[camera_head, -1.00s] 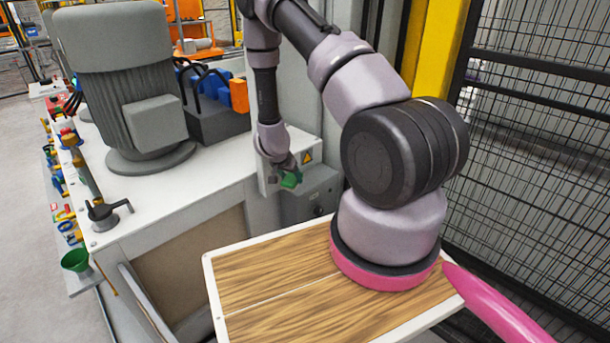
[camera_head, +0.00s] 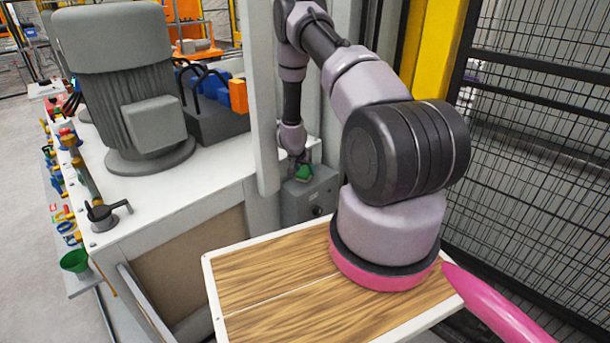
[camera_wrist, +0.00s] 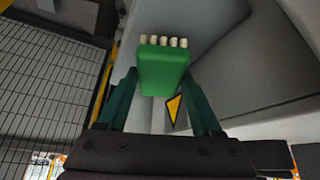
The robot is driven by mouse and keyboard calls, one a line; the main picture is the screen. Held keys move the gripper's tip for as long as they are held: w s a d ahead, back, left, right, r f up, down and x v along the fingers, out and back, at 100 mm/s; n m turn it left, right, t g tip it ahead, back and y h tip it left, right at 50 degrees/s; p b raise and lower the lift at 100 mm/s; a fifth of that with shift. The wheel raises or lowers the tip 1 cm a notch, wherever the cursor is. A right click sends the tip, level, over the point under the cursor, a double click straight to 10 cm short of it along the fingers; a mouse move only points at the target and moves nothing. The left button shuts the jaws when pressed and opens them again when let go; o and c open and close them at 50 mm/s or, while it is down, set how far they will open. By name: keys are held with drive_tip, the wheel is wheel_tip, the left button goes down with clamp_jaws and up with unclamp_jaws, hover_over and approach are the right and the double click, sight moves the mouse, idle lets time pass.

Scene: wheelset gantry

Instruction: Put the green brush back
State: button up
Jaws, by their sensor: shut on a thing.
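The green brush (camera_wrist: 163,68) is a green block with a row of pale bristle tufts along its far edge in the wrist view. My gripper (camera_wrist: 162,85) is shut on it, with one dark green finger on each side. In the head view the brush (camera_head: 303,173) shows small below my wrist. There my gripper (camera_head: 302,163) is above the grey box at the right end of the white bench. I cannot tell whether the brush touches the box.
The grey box (camera_head: 311,197) stands beside a grey upright post (camera_head: 265,110). A large grey motor (camera_head: 140,90) stands on the white bench (camera_head: 180,200). Coloured tools and a green funnel (camera_head: 75,261) line the bench's left side. A mesh fence (camera_head: 545,130) closes the right.

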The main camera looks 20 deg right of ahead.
drive_tip(key=shift+f, duration=0.9)
drive_tip(key=shift+w+d+f, duration=0.15)
drive_tip(key=shift+f, duration=0.15)
drive_tip(key=o, duration=1.5)
drive_tip(key=v, duration=1.2)
